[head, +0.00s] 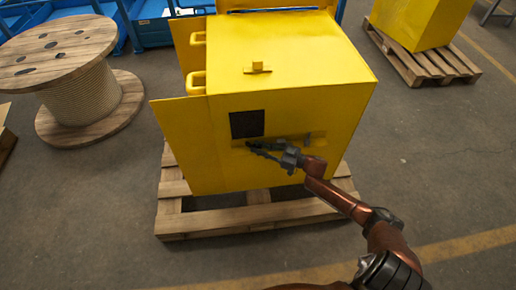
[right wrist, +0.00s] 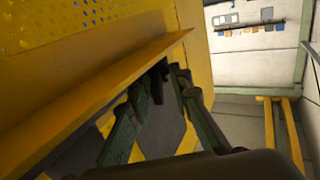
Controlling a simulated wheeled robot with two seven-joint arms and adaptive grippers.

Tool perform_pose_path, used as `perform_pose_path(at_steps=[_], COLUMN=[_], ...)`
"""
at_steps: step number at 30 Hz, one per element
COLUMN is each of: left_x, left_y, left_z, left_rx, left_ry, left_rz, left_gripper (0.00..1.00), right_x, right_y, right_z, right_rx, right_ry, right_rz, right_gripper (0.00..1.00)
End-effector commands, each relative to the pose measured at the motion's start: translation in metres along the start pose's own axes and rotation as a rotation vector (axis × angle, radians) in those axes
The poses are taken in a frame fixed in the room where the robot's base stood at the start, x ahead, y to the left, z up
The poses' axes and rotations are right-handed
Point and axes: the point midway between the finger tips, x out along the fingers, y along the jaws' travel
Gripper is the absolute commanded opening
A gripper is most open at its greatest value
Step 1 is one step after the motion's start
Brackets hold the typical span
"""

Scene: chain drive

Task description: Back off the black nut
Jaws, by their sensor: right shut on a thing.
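My right gripper (head: 254,147) reaches the front face of the yellow cabinet (head: 310,112), just below a dark square opening (head: 246,124). In the right wrist view its two dark fingers (right wrist: 168,72) close in under a yellow ledge (right wrist: 105,95). A small dark thing between the fingertips, which looks like the black nut (right wrist: 155,84), is gripped there. The fingers and shadow hide most of it, so its shape and thread do not show. In the head view the nut is too small to make out. My left gripper is not in view.
The cabinet stands on a wooden pallet (head: 255,222), with a yellow panel (head: 180,138) sticking out at its left. A wooden cable reel (head: 78,100) stands at the left. Another yellow cabinet on a pallet (head: 413,68) is at the back right. The floor at the right is clear.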

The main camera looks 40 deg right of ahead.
Motion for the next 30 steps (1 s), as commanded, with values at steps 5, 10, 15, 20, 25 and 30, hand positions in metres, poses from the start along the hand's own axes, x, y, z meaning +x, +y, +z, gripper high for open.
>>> perform_pose_path(at_steps=[5,10,15,20,25,30], left_x=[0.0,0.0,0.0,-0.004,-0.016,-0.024], left_y=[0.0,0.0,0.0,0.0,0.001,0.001], left_z=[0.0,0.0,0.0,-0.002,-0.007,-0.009], left_rx=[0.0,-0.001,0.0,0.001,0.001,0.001], left_ry=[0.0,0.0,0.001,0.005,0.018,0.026], left_rz=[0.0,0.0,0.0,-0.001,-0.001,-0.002], left_gripper=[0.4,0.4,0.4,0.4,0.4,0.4], right_x=[0.0,-0.001,-0.001,-0.001,0.001,0.002], right_y=[-0.001,0.0,0.0,-0.001,-0.005,-0.008], right_z=[0.001,0.001,0.0,-0.001,-0.004,-0.003], right_rx=[0.0,-0.001,-0.001,0.001,0.003,0.004], right_ry=[-0.001,-0.001,-0.001,0.003,0.008,0.009], right_rz=[0.0,0.002,0.003,0.024,0.105,0.217], right_gripper=[0.21,0.29,0.29,0.29,0.29,0.29])
